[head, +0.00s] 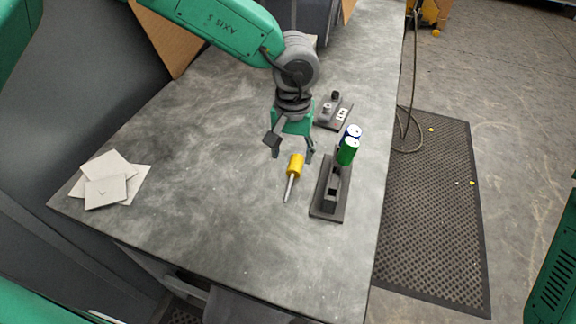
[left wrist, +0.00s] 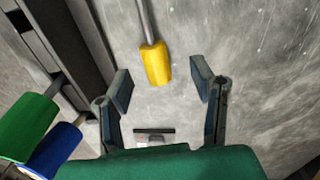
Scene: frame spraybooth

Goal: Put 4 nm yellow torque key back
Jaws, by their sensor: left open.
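The yellow torque key (head: 294,168) has a yellow handle and a thin grey shaft. It lies on the grey bench, left of a dark holder (head: 327,200). A green key (head: 348,150) and a blue key (head: 353,132) stand at the holder's far end. An opening at the holder's near end looks empty. My left gripper (head: 290,148) is open and empty, close to the yellow handle's far end. In the left wrist view the yellow handle (left wrist: 156,63) sits ahead of and between the open fingers, apart from both. My right gripper is not in view.
A small dark fixture (head: 333,111) with small parts stands behind the holder. Light square plates (head: 106,184) lie at the bench's left. The bench's right edge runs close to the holder, with a floor mat (head: 430,205) beyond. The bench front and middle are clear.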

